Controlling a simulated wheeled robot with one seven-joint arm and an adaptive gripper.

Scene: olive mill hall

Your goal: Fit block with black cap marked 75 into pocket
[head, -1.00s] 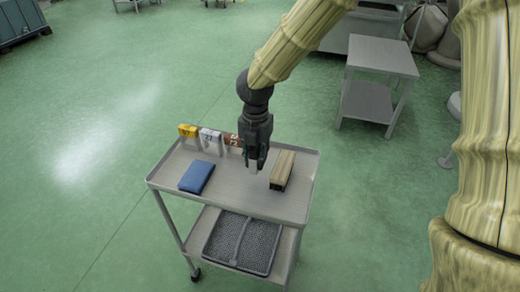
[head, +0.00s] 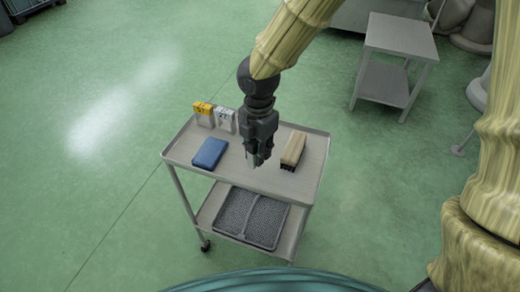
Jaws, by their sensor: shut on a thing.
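My gripper (head: 258,157) points down over the middle of the grey trolley's top (head: 220,178). It is shut on a small pale block, of which only a little shows between the fingers; no black cap or number 75 can be made out. A block with a yellow cap (head: 202,108) and one with a white cap (head: 224,116) stand side by side at the trolley's back edge, left of my gripper. Their markings are too small to read surely. I cannot make out a pocket; the space behind my gripper is hidden.
A blue flat item (head: 210,153) lies left of my gripper, and a tan wooden-looking piece (head: 293,148) lies close on its right. A dark mesh tray (head: 250,217) is on the lower shelf. A grey side table (head: 400,38) stands back right. A teal curved edge (head: 270,282) fills the bottom.

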